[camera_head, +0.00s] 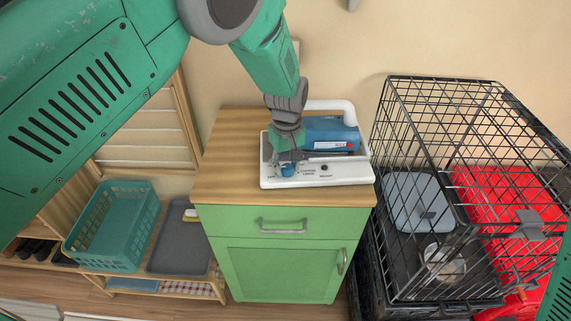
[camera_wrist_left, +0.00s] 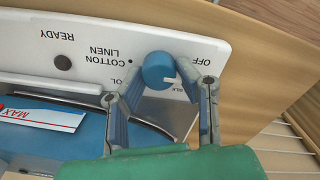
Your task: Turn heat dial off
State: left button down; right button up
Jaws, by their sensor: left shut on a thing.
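The heat dial is a round blue knob (camera_wrist_left: 158,70) with a white mark, on the front panel of a white steam-iron station (camera_head: 330,176). The dial also shows in the head view (camera_head: 287,170), partly hidden by my gripper. My left gripper (camera_wrist_left: 166,75) reaches down from above, shut on the dial with one finger on each side. A blue iron (camera_head: 330,133) rests on the station behind the panel. My right gripper is not in view.
The station stands on a green cabinet (camera_head: 284,222) with a wooden top (camera_head: 235,160). A black wire crate (camera_head: 440,85) stands close on the right. A teal basket (camera_head: 110,235) and a grey tray (camera_head: 180,250) sit on a low shelf at left.

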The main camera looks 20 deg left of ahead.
aim_at(290, 165)
pick_arm(q)
jog(key=shift+d, duration=0.2)
jog(key=c, duration=1.2)
grip_release()
jog(key=shift+w+d, duration=0.1)
jog(key=shift+w, duration=0.1)
notch_tip(290, 165, up, 12)
jog(key=shift+d, duration=0.15)
jog(key=shift+w+f, duration=0.1)
